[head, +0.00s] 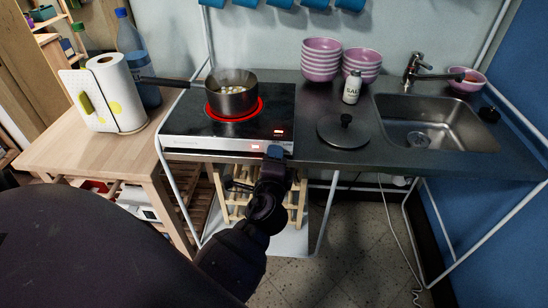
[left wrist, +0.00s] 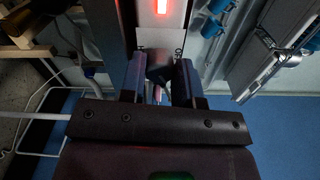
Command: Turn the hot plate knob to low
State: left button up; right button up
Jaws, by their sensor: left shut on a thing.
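The black hot plate (head: 187,122) stands on the counter with a glowing red ring under a steaming pan (head: 232,98). Red lights show on its top and on its silver front strip. My left gripper (head: 274,152) is at the right part of that front strip. In the left wrist view the left gripper (left wrist: 160,76) is shut on the dark knob (left wrist: 158,72), one finger on each side. My right gripper is not in view.
A pot lid (head: 330,133), a salt bottle (head: 352,90) and stacked pink bowls (head: 321,62) stand right of the hot plate, before the sink (head: 450,125). A paper towel roll (head: 112,92) and bottles stand on the wooden table (head: 60,150) at left.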

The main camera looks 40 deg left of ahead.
pick_arm(q)
jog(key=o, duration=0.9)
jog(key=shift+o, duration=0.2)
jog(key=b+v, duration=0.1)
jog(key=v, duration=1)
jog(key=shift+a, duration=0.1)
